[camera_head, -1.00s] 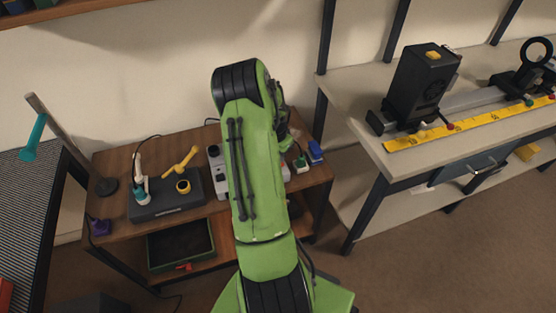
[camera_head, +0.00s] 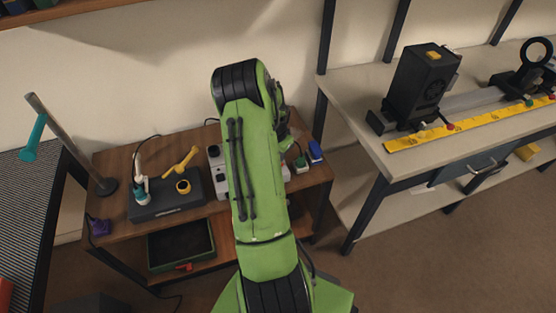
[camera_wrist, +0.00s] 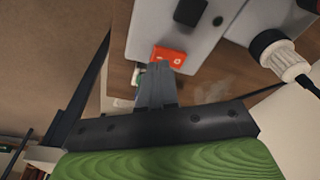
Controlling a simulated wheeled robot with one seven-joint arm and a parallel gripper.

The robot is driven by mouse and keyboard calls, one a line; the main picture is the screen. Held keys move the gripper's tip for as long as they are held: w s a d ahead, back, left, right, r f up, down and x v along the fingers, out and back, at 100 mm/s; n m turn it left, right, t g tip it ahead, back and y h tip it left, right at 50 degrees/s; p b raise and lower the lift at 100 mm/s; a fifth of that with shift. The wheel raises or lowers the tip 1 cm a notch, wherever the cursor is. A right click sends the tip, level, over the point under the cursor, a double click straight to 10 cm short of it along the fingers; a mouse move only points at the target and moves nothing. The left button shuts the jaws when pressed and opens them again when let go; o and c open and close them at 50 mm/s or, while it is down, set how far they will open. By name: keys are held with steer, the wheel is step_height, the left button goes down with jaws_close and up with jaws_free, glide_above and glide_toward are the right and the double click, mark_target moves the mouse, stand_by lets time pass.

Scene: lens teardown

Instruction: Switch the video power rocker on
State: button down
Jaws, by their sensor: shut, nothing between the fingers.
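An orange-red switch (camera_wrist: 168,56), which looks like the video power rocker, sits at the edge of a light grey unit in the wrist view. My gripper (camera_wrist: 158,68) is shut and empty. Its fingertips are right at the lower edge of the switch and overlap it slightly in the picture. I cannot tell whether they touch it, or which way the rocker is tipped. The grey unit (camera_head: 215,160) stands on the wooden bench in the head view, partly covered by my green arm. The switch and the gripper tips are hidden there.
A black block (camera_wrist: 190,12) and a white-and-black plug with a cable (camera_wrist: 275,52) are near the switch. On the bench (camera_head: 112,165) are a dark station (camera_head: 165,208) with a yellow tool, plus green and blue (camera_head: 315,150) items right of my arm.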

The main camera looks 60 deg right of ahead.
steer(key=shift+f+b, duration=0.7)
steer(key=shift+f, duration=0.1)
stand_by(0.5)
steer(key=shift+r+p, duration=2.3)
steer(key=shift+r, duration=1.25)
